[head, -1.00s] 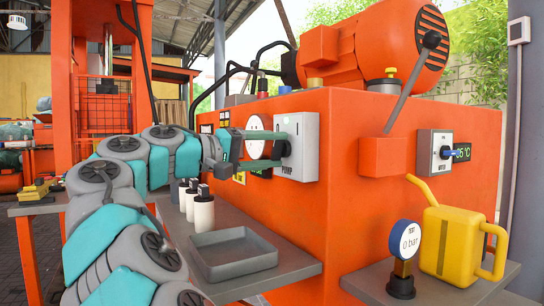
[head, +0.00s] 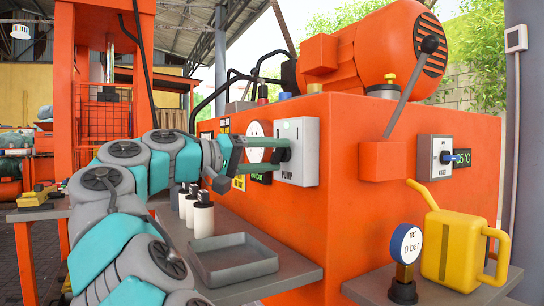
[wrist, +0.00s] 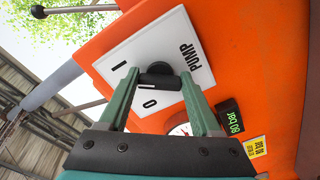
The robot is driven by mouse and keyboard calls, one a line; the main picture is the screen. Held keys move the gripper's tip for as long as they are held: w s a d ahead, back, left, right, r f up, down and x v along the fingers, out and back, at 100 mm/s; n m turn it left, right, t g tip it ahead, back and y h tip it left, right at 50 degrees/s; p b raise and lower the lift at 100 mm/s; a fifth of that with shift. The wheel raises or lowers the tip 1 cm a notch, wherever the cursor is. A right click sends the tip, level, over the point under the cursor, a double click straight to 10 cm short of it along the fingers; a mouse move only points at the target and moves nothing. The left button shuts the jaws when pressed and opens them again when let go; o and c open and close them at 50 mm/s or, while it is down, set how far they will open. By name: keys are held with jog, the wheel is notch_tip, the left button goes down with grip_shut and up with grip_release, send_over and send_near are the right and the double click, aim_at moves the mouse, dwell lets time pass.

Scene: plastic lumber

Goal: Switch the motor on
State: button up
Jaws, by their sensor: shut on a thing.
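The PUMP switch plate (head: 308,165) is a pale box on the front of the orange machine. It also shows in the wrist view (wrist: 178,32) with I, O and PUMP marks. Its black knob (wrist: 160,74) sits between my green fingertips. My gripper (head: 281,149) is shut on this knob. The knob's exact pointing is partly hidden by the fingers. The orange motor (head: 385,50) lies on top of the machine. Another switch plate (head: 436,147) with a blue knob is at the right; its label is too small to read surely.
A grey tray (head: 238,272) and several white bottles (head: 203,218) stand on the shelf below my arm. An orange box with a lever (head: 385,160) is right of the PUMP plate. A gauge (head: 405,245) and a yellow can (head: 452,245) stand at the lower right.

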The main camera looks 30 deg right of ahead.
jog(key=o, duration=1.4)
jog(key=shift+a, duration=0.1)
jog(key=a+p, duration=0.1)
jog(key=a, duration=0.6)
jog(key=shift+s+a+p, duration=0.1)
jog(key=shift+a+p, duration=0.2)
